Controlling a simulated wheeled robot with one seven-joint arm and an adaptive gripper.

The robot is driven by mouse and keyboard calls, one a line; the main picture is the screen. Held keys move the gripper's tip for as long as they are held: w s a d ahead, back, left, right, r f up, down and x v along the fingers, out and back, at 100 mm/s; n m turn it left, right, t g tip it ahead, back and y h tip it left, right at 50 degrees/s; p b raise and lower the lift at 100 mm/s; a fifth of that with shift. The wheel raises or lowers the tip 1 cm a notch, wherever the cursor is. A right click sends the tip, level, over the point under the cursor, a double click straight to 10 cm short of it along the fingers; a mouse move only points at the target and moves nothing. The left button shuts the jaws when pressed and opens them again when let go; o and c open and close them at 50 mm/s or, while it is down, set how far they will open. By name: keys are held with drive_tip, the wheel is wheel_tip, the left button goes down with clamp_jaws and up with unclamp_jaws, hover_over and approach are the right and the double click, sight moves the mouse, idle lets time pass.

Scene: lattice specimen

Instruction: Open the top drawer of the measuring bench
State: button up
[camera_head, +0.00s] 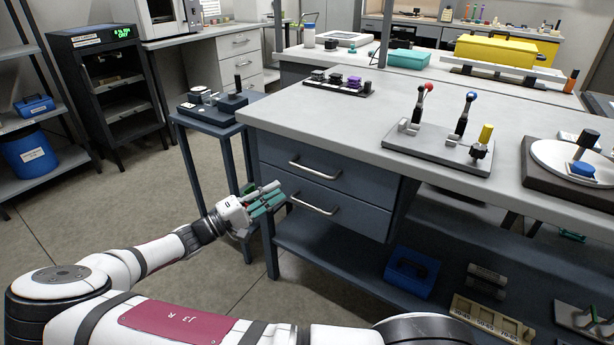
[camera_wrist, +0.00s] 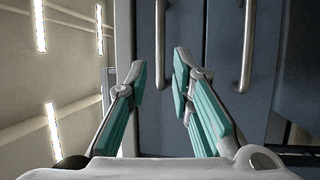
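The measuring bench (camera_head: 480,108) has two dark blue drawers at its left end, and both look shut. The top drawer (camera_head: 345,172) has a silver bar handle (camera_head: 316,169), and the lower drawer has a similar handle (camera_head: 314,204). My gripper (camera_head: 275,194) is open and empty, just left of the drawer fronts. In the wrist view the view is turned sideways and the handles stand upright. The left one, apparently the top handle (camera_wrist: 160,45), appears between my open teal-padded fingers (camera_wrist: 158,78). I cannot tell the remaining gap. The other handle (camera_wrist: 248,45) lies right of them.
A small side table (camera_head: 205,117) with a device on it stands left of the bench. A stand with joystick-like levers (camera_head: 437,150) is on the benchtop. A blue bin (camera_head: 411,273) sits on the lower shelf. The floor (camera_head: 150,195) left of my arm is clear.

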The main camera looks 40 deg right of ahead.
sight(311, 171)
drive_tip(key=d, duration=0.4)
drive_tip(key=d+r, duration=0.1)
drive_tip(key=d, duration=0.3)
drive_tip(key=d+r, duration=0.1)
drive_tip(key=d, duration=0.3)
drive_tip(key=shift+s+r+b, duration=0.1)
drive_tip(key=shift+s+b, duration=0.25)
drive_tip(key=shift+b, duration=0.05)
drive_tip(key=shift+d, duration=0.1)
clamp_jaws()
